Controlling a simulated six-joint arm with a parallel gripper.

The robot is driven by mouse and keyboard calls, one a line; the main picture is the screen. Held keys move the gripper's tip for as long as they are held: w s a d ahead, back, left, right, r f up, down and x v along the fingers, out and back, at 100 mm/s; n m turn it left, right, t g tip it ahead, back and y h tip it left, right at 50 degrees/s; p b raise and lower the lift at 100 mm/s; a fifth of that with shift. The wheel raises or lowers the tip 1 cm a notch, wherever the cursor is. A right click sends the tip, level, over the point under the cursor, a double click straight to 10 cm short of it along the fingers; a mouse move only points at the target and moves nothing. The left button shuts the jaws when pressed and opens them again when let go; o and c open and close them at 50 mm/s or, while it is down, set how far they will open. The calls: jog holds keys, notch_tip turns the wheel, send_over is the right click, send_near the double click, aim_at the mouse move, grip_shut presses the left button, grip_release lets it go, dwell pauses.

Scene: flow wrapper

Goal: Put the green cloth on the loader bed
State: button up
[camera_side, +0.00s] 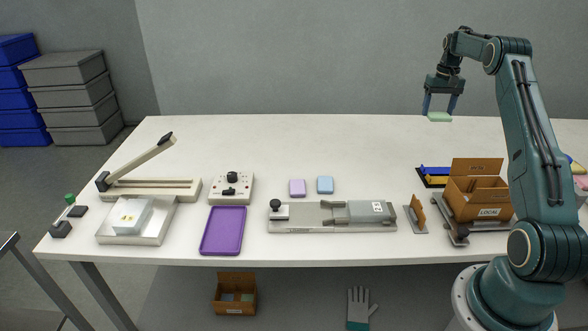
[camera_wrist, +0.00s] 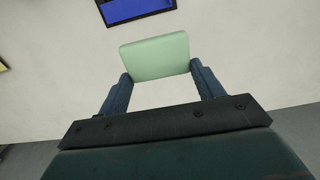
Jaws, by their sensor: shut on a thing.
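My gripper (camera_side: 440,106) is raised above the back right of the table, pointing down. It is shut on the green cloth (camera_side: 439,117), a pale green flat square held level between the fingertips. In the wrist view the green cloth (camera_wrist: 156,57) spans the gap between the two blue fingers of my gripper (camera_wrist: 160,77). The loader bed is probably the long grey metal fixture (camera_side: 330,217) at the table's front middle, with a black knob and a grey block; I cannot tell for sure. It lies to the left of my gripper and nearer the front.
A purple cloth (camera_side: 297,188) and a blue cloth (camera_side: 325,185) lie behind the fixture. A purple tray (camera_side: 223,231), a control box (camera_side: 232,188) and a lever sealer (camera_side: 150,187) stand left. The table's back is clear.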

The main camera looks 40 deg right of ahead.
jog(key=shift+r, duration=1.35)
jog(key=w+a+f+n, duration=0.2)
jog(key=w+a+f, duration=0.15)
jog(key=a, duration=0.55)
jog(key=w+a+f+n, duration=0.15)
jog(key=w+a, duration=0.25)
jog(key=a, duration=0.4)
jog(key=w+a+f+n, duration=0.1)
jog(key=w+a+f, duration=0.25)
jog(key=a, duration=0.55)
jog(key=s+a+f+n, duration=0.2)
jog(key=s+a, duration=0.1)
jog(key=a, duration=0.9)
jog(key=s+a+f+n, duration=0.2)
jog(key=s+a, duration=0.2)
jog(key=a, duration=0.9)
jog(key=shift+s+f, duration=0.15)
jog(key=shift+f, duration=0.2)
jog(key=shift+d+n, duration=0.1)
jog(key=shift+n, duration=0.15)
